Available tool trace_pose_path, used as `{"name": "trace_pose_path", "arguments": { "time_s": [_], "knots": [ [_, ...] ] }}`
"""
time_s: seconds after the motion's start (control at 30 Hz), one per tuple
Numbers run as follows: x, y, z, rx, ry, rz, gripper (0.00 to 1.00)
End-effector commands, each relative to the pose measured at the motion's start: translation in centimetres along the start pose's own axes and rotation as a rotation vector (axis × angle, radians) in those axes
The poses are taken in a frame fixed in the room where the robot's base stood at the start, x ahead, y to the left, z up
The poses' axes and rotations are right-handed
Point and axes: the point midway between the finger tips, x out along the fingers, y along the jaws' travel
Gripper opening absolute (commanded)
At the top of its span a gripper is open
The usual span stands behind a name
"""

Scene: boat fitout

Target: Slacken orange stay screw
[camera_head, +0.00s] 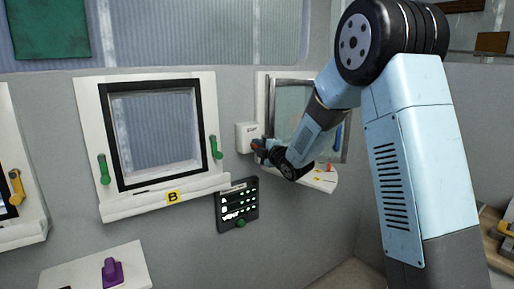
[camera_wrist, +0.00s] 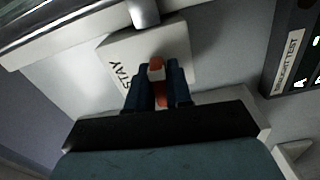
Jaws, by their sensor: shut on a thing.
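The orange stay screw (camera_wrist: 156,68) shows in the wrist view between my gripper's two dark blue fingers. It stands in front of a white block (camera_wrist: 118,47) lettered "STAY". My gripper (camera_wrist: 157,80) is shut on the orange screw. Most of the screw is hidden there by the gripper.
Window B (camera_head: 152,130) with green handles is left of the block. A dark switch panel (camera_head: 237,205) is below it. A window frame with a sill (camera_head: 318,180) is behind my arm. A purple handle (camera_head: 112,270) is at the lower left.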

Motion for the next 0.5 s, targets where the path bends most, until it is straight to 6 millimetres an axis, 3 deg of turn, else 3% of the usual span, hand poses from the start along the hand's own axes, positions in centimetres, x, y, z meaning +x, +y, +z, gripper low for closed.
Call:
{"name": "trace_pose_path", "arguments": {
  "time_s": [0.1, 0.13, 0.33, 0.5],
  "knots": [
    [-0.01, -0.78, -0.52, 0.003, 0.008, -0.015, 0.00],
    [-0.01, -0.78, -0.53, 0.003, 0.008, -0.015, 0.21],
    [0.00, -0.56, -0.36, 0.003, 0.005, -0.011, 0.40],
    [0.00, -0.34, -0.21, 0.002, 0.003, -0.006, 0.40]
  ]
}}
